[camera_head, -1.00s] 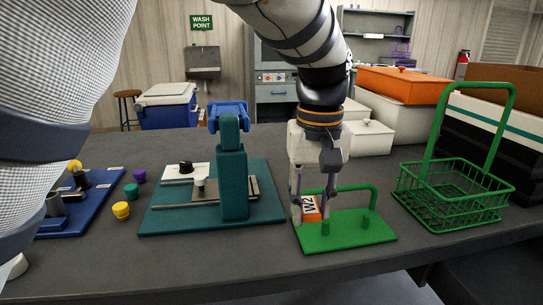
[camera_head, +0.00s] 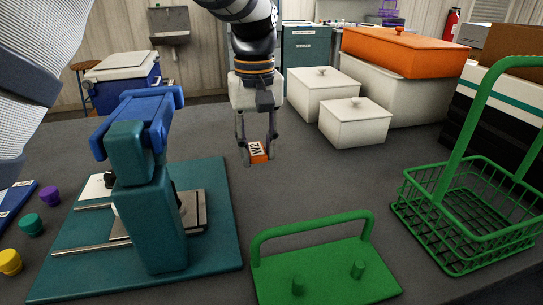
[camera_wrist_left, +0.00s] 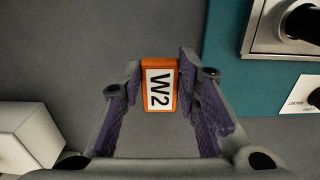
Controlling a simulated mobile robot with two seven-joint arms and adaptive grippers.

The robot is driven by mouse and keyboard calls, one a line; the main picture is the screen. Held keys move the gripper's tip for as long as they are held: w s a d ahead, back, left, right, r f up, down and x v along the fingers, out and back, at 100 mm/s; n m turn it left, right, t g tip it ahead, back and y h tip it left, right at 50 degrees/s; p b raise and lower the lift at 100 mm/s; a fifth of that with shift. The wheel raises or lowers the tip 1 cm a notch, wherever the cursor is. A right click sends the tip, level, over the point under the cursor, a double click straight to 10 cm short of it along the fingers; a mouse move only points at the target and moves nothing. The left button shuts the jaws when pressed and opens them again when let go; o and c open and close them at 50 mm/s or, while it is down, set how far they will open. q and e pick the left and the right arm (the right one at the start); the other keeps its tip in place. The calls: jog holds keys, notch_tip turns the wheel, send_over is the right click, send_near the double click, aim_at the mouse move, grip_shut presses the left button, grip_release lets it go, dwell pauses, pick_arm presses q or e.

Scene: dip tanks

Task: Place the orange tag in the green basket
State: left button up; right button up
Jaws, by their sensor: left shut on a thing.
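The orange tag (camera_head: 258,152) has a white label reading W2. My left gripper (camera_head: 258,155) is shut on it, with a finger on either side; the tag also shows between the fingers in the left wrist view (camera_wrist_left: 160,85). In the head view the gripper is over the middle of the dark table, behind the green stand; I cannot tell the exact height of the tag above the table. The green basket (camera_head: 412,208), an open wire basket with a tall handle, stands at the right, well apart from the gripper. My right gripper is not in view.
A green stand (camera_head: 330,272) with pegs and a raised bar is at the front middle. A teal press (camera_head: 150,220) with a blue top stands at the left. White lidded boxes (camera_head: 355,125) are behind. Bare table lies between gripper and basket.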

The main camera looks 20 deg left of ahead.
aim_at(248, 186)
pick_arm(q)
jog(key=a+f, duration=0.2)
jog(key=f, duration=0.1)
jog(key=shift+w+a+f, duration=0.3)
jog(key=shift+w+a, duration=0.05)
jog(key=shift+w, duration=0.05)
jog(key=shift+w+a+f, duration=0.1)
jog(key=shift+a+f, duration=0.05)
jog(key=shift+f, duration=0.75)
jog(key=shift+w+a+f, duration=0.1)
jog(key=shift+f, duration=0.8)
jog(key=shift+s+f, duration=0.1)
jog(key=shift+f, duration=0.1)
jog(key=o, duration=0.7)
jog(key=shift+o, duration=0.2)
notch_tip(248, 186, up, 12)
jog(key=shift+d+f+b, duration=0.1)
jog(key=shift+d+b, duration=0.15)
jog(key=shift+b, duration=0.1)
jog(key=f, duration=1.1)
jog(key=shift+s+f, duration=0.25)
jog(key=shift+f, duration=0.1)
